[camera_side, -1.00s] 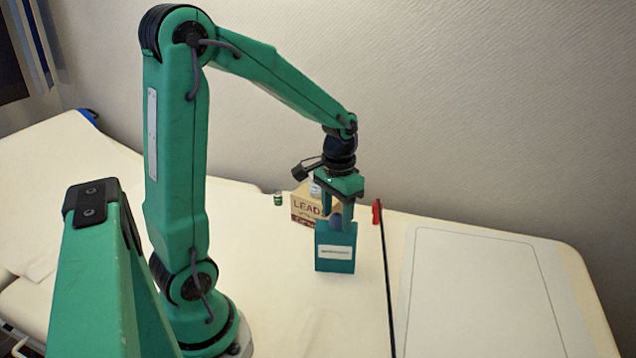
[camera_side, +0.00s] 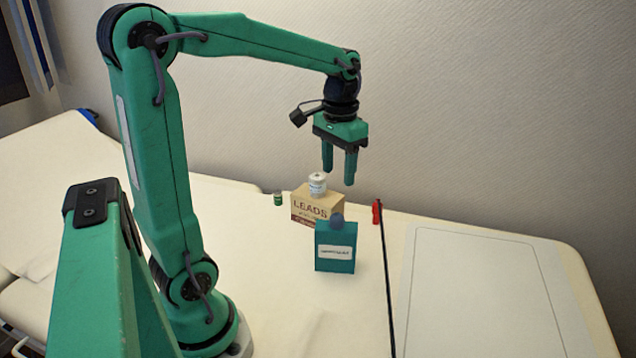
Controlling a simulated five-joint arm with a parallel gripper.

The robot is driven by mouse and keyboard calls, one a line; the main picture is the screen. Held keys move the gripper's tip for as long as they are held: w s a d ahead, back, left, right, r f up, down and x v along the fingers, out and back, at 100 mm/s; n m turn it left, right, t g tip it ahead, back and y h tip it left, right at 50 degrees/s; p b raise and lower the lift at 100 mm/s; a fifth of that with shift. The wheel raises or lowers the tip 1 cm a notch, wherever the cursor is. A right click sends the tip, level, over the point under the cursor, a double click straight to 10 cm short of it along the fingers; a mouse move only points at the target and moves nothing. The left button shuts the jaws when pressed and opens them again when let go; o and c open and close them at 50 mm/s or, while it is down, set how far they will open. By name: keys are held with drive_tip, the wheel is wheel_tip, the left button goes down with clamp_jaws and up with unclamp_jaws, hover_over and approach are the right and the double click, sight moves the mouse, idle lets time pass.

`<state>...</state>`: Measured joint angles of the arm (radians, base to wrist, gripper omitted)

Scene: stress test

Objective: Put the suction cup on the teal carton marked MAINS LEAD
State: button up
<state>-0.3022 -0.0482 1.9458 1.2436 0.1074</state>
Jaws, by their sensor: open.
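A teal carton (camera_side: 335,263) with a white label stands upright on the table; the label's print is too small to read. A small rounded blue-grey thing (camera_side: 337,221), which looks like the suction cup, rests on top of the carton. My gripper (camera_side: 338,178) is open and empty, pointing down, well above the carton and apart from the cup.
A tan box marked LEADS (camera_side: 304,210) stands behind the carton with a white spool-like thing (camera_side: 317,184) on top. A small green item (camera_side: 278,199) and a red item (camera_side: 377,211) stand nearby. A dark line (camera_side: 387,285) runs along the table; the outlined panel (camera_side: 480,290) at right is bare.

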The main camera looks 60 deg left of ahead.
drive_tip(key=shift+r, duration=0.6)
drive_tip(key=shift+s, duration=0.1)
drive_tip(key=s+d+f+m+t, duration=0.1)
drive_tip(key=s+d+t, duration=0.4)
drive_tip(key=s+d, duration=0.5)
drive_tip(key=shift+s+m+t, duration=0.15)
drive_tip(key=shift+m+t, duration=0.15)
drive_tip(key=shift+m, duration=0.3)
